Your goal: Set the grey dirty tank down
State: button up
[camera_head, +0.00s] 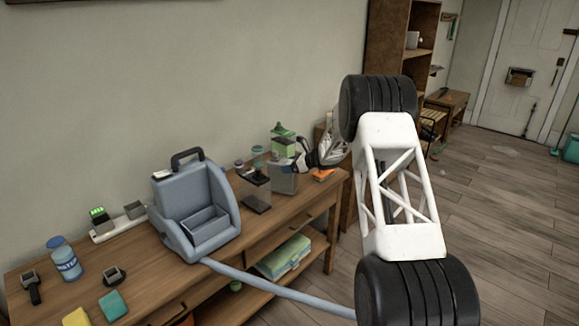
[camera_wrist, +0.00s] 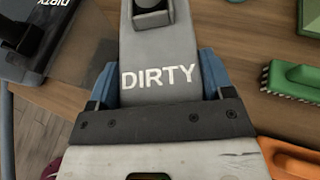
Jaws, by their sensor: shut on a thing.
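The grey dirty tank (camera_wrist: 157,98) has white "DIRTY" lettering and fills the upper middle of the wrist view. My gripper (camera_wrist: 157,80) is shut on it, with a blue finger on each side. In the head view the grey tank (camera_head: 284,181) is upright at the right part of the wooden table (camera_head: 262,222), and my gripper (camera_head: 303,160) reaches it from the right. I cannot tell whether its base touches the tabletop. A dark see-through tank (camera_head: 256,194) stands to its left; it also carries "DIRTY" lettering in the wrist view (camera_wrist: 58,30).
A blue-grey cleaner body (camera_head: 195,205) with a hose (camera_head: 280,290) stands left. A green-topped container (camera_head: 283,133) is behind the tank. An orange item (camera_head: 323,175) lies right; a green brush (camera_wrist: 292,78) lies close by. Bare wood shows between the two tanks.

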jog(key=o, duration=1.7)
jog(key=shift+f, duration=0.1)
jog(key=shift+o, duration=0.2)
jog(key=shift+s+d+r, duration=0.2)
jog(key=shift+d+r, duration=0.15)
jog(key=shift+d, duration=0.15)
jog(key=v, duration=1.1)
jog(key=shift+w, duration=0.1)
